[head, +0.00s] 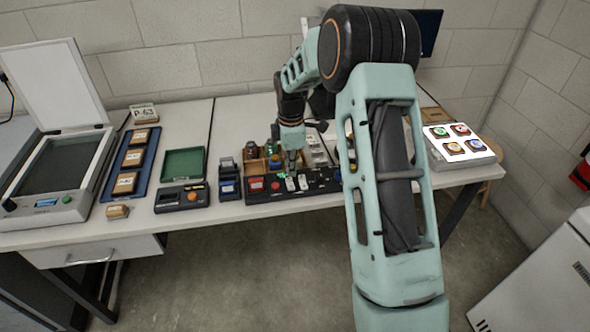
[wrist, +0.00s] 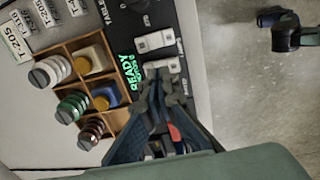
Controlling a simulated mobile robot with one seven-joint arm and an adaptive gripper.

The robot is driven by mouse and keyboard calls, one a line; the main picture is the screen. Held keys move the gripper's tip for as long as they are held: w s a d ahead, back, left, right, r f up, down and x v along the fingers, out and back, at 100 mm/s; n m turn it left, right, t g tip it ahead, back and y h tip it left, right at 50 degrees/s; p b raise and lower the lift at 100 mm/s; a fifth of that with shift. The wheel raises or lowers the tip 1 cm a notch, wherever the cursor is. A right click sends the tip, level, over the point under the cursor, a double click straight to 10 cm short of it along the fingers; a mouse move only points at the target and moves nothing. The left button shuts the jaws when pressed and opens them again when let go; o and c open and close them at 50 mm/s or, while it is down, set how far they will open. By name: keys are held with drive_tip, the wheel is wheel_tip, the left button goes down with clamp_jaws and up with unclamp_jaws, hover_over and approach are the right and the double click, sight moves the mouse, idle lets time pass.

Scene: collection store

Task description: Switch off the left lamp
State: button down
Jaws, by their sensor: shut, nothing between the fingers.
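A black control panel (head: 326,184) lies along the front of the table and carries two white switches. The left switch (head: 290,184) and the right switch (head: 303,182) sit side by side. In the wrist view the left switch (wrist: 162,66) is the lower one and the right switch (wrist: 155,41) is above it. My gripper (head: 292,166) points down over the panel with its fingers together and empty. In the wrist view its fingertips (wrist: 158,86) are close to the left switch; I cannot tell whether they touch it. No lamp is clearly recognisable.
A wooden box with bottles (wrist: 98,75) stands right behind the panel. A green lit display (wrist: 130,72) is beside the switches. A lit light panel (head: 460,161) is at the right.

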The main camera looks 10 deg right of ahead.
sight(291, 181)
wheel_tip(291, 181, up, 11)
drive_tip(key=w, duration=0.1)
drive_tip(key=shift+f, duration=0.2)
drive_tip(key=shift+w, duration=0.1)
